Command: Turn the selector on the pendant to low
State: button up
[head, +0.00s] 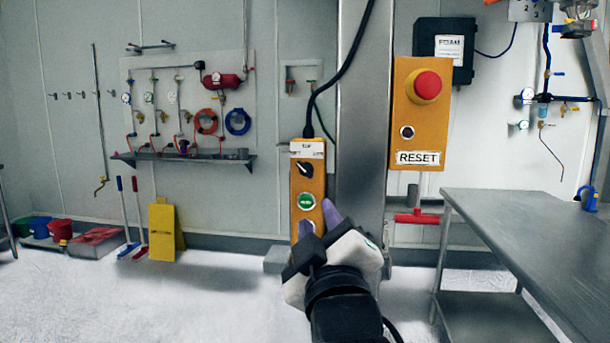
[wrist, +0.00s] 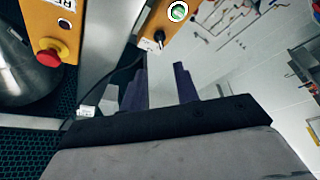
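The pendant (head: 295,187) is a narrow yellow-orange box with a white label and a black cable at its top.
A yellow box with a red stop button (head: 428,86) and a RESET label is right of the steel column (head: 361,150). A steel table (head: 530,225) stands at the right. The black cable (head: 335,75) rises above the pendant.

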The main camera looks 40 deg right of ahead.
aim_at(304, 171)
jog(key=p+x, duration=0.9)
jog(key=x, duration=0.4)
jog(key=shift+w+d+p, duration=0.1)
jog(key=shift+w+p, duration=0.15)
jog(key=shift+p, duration=0.05)
jog(key=shift+c, duration=0.4)
grip_shut()
